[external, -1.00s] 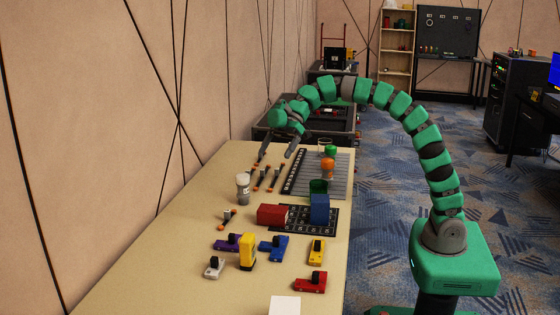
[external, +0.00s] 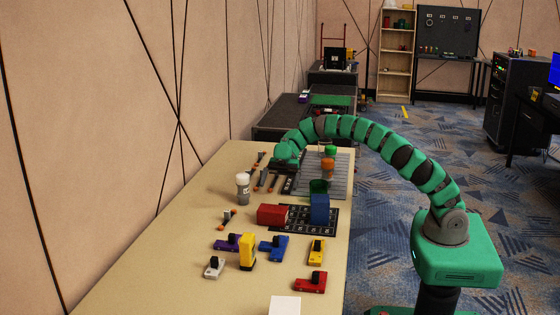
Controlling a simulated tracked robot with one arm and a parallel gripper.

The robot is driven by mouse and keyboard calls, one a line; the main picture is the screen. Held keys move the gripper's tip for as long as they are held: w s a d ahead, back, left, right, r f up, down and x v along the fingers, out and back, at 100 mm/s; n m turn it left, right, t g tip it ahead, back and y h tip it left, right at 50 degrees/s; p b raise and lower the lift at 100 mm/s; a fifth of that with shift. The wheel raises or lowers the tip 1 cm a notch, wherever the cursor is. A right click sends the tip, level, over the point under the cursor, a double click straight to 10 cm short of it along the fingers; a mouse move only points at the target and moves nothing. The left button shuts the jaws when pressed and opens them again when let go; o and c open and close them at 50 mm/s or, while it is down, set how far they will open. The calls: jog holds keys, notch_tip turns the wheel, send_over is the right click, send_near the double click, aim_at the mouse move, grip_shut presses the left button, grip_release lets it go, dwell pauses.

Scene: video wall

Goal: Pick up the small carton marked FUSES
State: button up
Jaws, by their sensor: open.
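No lettering is readable at this size, so I cannot tell which item, if any, is the carton marked FUSES. Box-like items on the table are a red box (external: 272,214), a blue box (external: 320,209) and a white box (external: 285,306) at the front edge of the picture. My gripper (external: 276,180) points down at the far part of the table, low over several orange-handled tools, left of the grey ribbed mat. It is open and holds nothing that I can see. Its fingers are small and hard to separate from the tools.
An orange item (external: 327,166) and a dark green cup (external: 318,187) stand on the ribbed mat (external: 341,184). Several coloured blocks, including a yellow one (external: 247,252), lie nearer. The table's left side is clear.

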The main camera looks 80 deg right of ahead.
aim_at(273, 208)
jog(key=b+x, duration=0.1)
jog(key=x, duration=0.7)
jog(key=shift+b+x, duration=0.95)
jog(key=shift+x, duration=1.7)
jog(key=shift+s+d+f, duration=0.1)
jog(key=c, duration=0.7)
